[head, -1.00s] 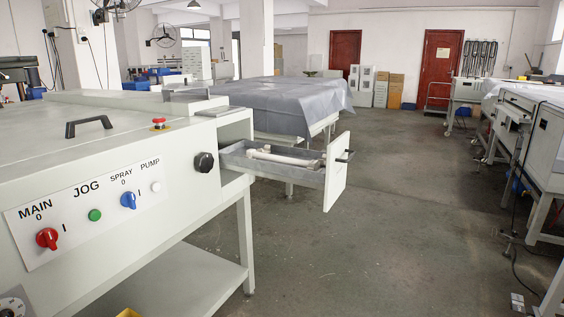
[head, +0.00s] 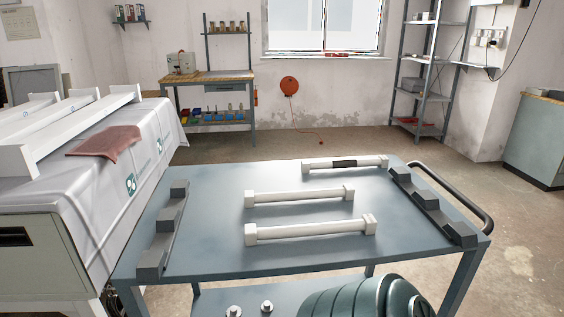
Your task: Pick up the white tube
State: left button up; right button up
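Three white tubes with square end blocks lie on top of a blue-grey trolley (head: 215,235), spaced apart and roughly parallel. The nearest white tube (head: 310,231) is plain. The middle white tube (head: 300,197) is also plain and a little shorter in the picture. The farthest white tube (head: 318,164) has a dark band around part of its middle. Neither of my grippers is in view, and nothing touches the tubes.
Dark notched racks stand on the trolley's left (head: 163,235) and right (head: 432,207). A black handle (head: 470,195) is on its right side. A dark green ribbed object (head: 350,300) is low in front. A covered machine (head: 70,190) is close on the left. Floor beyond is clear.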

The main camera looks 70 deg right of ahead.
aim_at(347, 192)
jog(key=z, duration=2.25)
